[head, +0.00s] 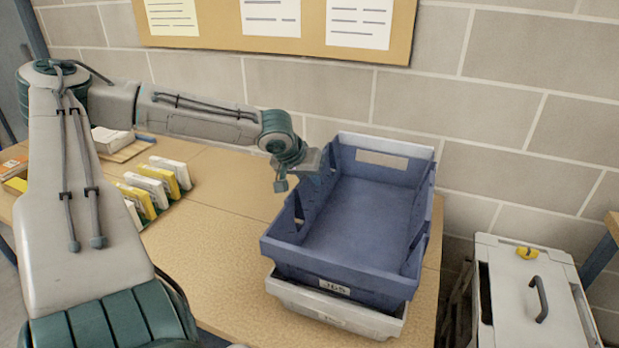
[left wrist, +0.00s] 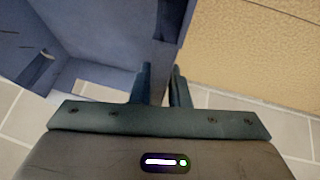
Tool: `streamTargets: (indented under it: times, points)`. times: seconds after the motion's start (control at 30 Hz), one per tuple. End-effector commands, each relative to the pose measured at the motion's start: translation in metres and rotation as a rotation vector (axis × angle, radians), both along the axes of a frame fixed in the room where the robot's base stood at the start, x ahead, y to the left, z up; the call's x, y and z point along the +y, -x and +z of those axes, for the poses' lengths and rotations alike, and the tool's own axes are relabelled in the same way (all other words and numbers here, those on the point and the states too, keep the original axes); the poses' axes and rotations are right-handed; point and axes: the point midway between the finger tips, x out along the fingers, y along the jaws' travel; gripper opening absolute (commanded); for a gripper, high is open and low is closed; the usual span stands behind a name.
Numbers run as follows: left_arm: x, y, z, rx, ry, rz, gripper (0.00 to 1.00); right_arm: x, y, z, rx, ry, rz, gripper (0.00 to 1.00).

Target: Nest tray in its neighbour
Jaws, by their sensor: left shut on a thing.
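The blue tray (head: 350,215) is open-topped and empty, with a white label on its front and a pale one on its far inner wall. It is directly above a light grey tray (head: 335,312), whose front wall shows below it. I cannot tell whether the blue tray rests in the grey one or hangs just over it. My left gripper (head: 300,174) is at the blue tray's left side, shut on its wall. In the left wrist view, the fingers (left wrist: 162,88) straddle the blue wall (left wrist: 110,30). My right gripper is out of view.
The wooden bench (head: 225,240) is clear left of the trays. Several yellow and white upright items (head: 155,185) stand further left. A brick wall with a notice board (head: 275,42) is behind. A white lidded box (head: 535,285) with a handle stands at the right.

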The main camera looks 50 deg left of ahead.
Motion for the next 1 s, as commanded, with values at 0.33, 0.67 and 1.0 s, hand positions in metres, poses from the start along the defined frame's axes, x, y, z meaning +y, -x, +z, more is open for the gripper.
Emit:
streamTargets:
  times: [0.33, 0.67, 1.0]
  points:
    - [0.0, 0.0, -0.017, -0.003, 0.001, 0.0, 0.0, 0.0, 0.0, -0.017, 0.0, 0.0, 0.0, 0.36]
    - [0.0, 0.0, -0.031, -0.003, 0.001, 0.0, 0.0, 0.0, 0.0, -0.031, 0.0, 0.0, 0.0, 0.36]
    - [0.0, -0.001, -0.032, -0.003, 0.001, 0.0, 0.0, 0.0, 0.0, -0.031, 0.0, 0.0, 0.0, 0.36]
